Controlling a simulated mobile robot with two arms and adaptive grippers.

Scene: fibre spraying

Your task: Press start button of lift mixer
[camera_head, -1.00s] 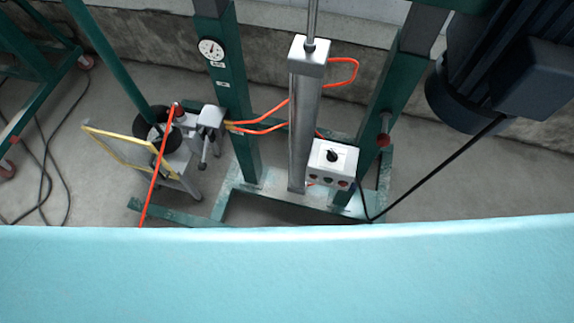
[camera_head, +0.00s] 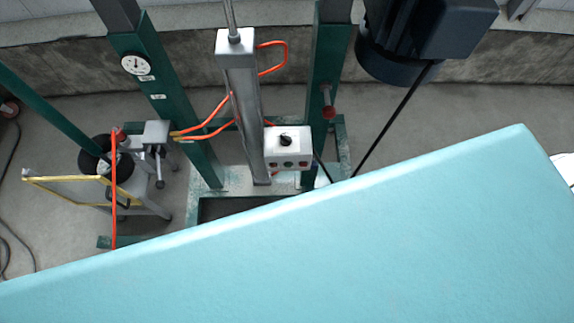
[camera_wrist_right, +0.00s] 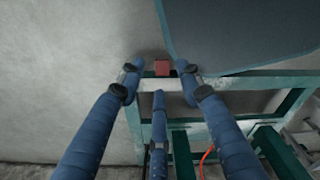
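The lift mixer is a green steel frame (camera_head: 327,75) with a silver column (camera_head: 244,105). A white control box (camera_head: 270,146) sits beside the column's lower part. It carries a black knob (camera_head: 286,141) on top and a row of small red and green buttons (camera_head: 288,163) on its front. Which button is start is too small to read. My right gripper (camera_wrist_right: 160,82) shows in the right wrist view, its blue fingers spread and empty. A small red block (camera_wrist_right: 162,67) on a green frame shows just beyond its fingertips. Neither gripper shows in the head view.
A large light-blue surface (camera_head: 360,240) fills the head view's lower part and hides the floor nearest the mixer. A dark motor (camera_head: 425,30) hangs at upper right. A stand with a yellow-edged panel (camera_head: 70,190) is at left. Orange hoses (camera_head: 205,125) run by the column.

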